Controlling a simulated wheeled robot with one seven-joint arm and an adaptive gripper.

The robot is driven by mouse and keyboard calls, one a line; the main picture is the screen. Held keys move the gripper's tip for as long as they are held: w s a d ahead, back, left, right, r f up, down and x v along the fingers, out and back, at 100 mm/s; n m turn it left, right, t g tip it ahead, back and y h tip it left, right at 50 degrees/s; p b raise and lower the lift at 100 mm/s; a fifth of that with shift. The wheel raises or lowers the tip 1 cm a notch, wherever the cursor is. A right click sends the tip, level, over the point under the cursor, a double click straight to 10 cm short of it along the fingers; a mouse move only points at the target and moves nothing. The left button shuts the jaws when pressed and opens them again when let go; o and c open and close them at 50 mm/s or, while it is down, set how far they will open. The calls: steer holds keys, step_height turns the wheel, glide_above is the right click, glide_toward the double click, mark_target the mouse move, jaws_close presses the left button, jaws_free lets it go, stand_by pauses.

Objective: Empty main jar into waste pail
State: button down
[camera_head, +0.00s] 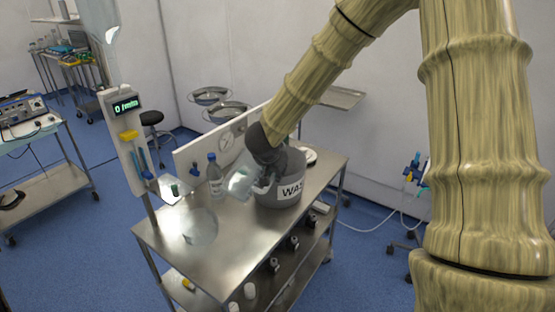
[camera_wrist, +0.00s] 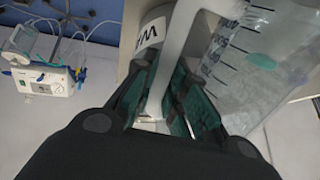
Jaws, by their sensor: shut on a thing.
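The main jar, a clear vessel with graduation marks and a pale handle, is in my gripper (camera_head: 264,184). In the head view the jar (camera_head: 240,183) is tilted, at the left side of the grey waste pail (camera_head: 275,197). In the wrist view the jar (camera_wrist: 245,65) fills the upper right, and its handle passes between my green-padded fingers (camera_wrist: 165,100), which are shut on it. The pail's label shows partly in both views. My gripper and wrist hide part of the pail's opening. I cannot tell whether the jar's mouth is over the opening or whether liquid is flowing.
A blue-capped bottle (camera_head: 215,175) stands on the steel trolley (camera_head: 240,232), left of the jar. A pole with a display (camera_head: 125,105) rises at the trolley's left corner. A pale panel with a dial (camera_head: 226,142) stands along the back edge. The trolley's front left is mostly clear.

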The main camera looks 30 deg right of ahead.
steer(key=shift+f+y+p, duration=0.35)
steer(key=shift+y+p, duration=0.2)
steer(key=shift+y, duration=0.05)
steer(key=shift+g+y+p, duration=0.6)
steer(key=shift+y+p, duration=0.2)
steer(key=shift+p, duration=0.85)
steer(key=shift+d+r+p, duration=0.15)
steer(key=shift+r+p, duration=0.2)
steer(key=shift+p, duration=0.55)
steer(key=shift+w+d+r+y+p, duration=0.2)
steer(key=shift+y+p, duration=0.1)
steer(key=shift+p, duration=0.9)
steer(key=shift+s+d+p, duration=0.1)
steer(key=shift+d+p, duration=0.05)
steer(key=shift+p, duration=0.45)
steer(key=shift+w+d+y+p, duration=0.2)
steer(key=shift+y+p, duration=0.1)
steer(key=shift+p, duration=0.75)
steer(key=shift+w+d+r+m+p, duration=0.1)
steer(key=shift+d+r+m+p, duration=0.2)
steer(key=shift+p, duration=1)
steer(key=shift+f+y, duration=0.1)
steer(key=shift+y, duration=0.2)
steer(key=shift+d+y, duration=0.1)
steer(key=shift+y, duration=0.3)
